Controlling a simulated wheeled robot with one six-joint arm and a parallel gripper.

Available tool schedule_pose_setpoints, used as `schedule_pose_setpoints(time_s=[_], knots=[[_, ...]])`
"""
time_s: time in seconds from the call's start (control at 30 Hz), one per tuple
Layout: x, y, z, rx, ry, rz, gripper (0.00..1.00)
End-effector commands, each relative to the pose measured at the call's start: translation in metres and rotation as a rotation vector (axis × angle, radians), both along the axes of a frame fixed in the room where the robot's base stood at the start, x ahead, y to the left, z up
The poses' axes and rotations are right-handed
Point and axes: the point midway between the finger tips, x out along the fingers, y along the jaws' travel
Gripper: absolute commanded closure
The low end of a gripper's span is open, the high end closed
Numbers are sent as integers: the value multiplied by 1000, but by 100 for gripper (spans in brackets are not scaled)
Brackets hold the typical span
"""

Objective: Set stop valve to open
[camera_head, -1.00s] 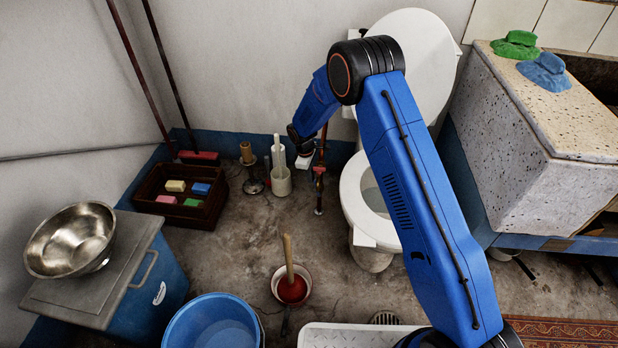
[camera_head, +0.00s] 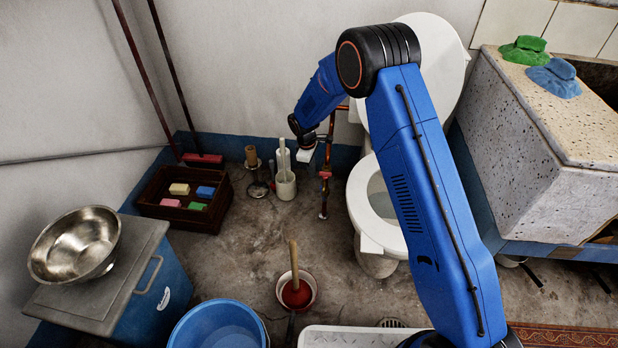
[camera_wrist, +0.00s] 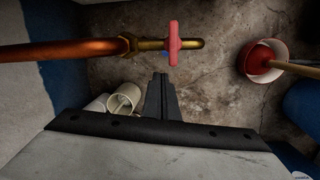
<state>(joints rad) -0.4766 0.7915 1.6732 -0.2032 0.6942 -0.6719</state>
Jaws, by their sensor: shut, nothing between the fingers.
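The stop valve is a red handle on a copper and brass pipe. In the wrist view its red handle (camera_wrist: 173,43) lies across the brass end of the pipe, beyond my fingertips. In the head view the valve (camera_head: 325,174) sits on the upright pipe left of the toilet. My gripper (camera_wrist: 161,78) points towards the pipe with its fingers together and empty, apart from the handle. In the head view my gripper (camera_head: 305,156) is just left of the pipe and a little above the valve; its fingertips are hard to make out there.
The toilet (camera_head: 383,205) stands right of the pipe. A white brush holder (camera_head: 286,186) stands close on the left, with a crate of soaps (camera_head: 180,222) beyond. A plunger in a bowl (camera_head: 297,292) stands in front. Bare floor lies between.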

Motion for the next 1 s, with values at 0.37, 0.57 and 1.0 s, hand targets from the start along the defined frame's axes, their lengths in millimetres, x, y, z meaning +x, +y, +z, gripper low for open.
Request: schedule_pose_setpoints(time_s=[0.37,0.57,1.0], knots=[[-4,-13,37,-5,3,6,100],[-11,24,20,-112,61,158,100],[-20,63,-4,-288,136,359,100]])
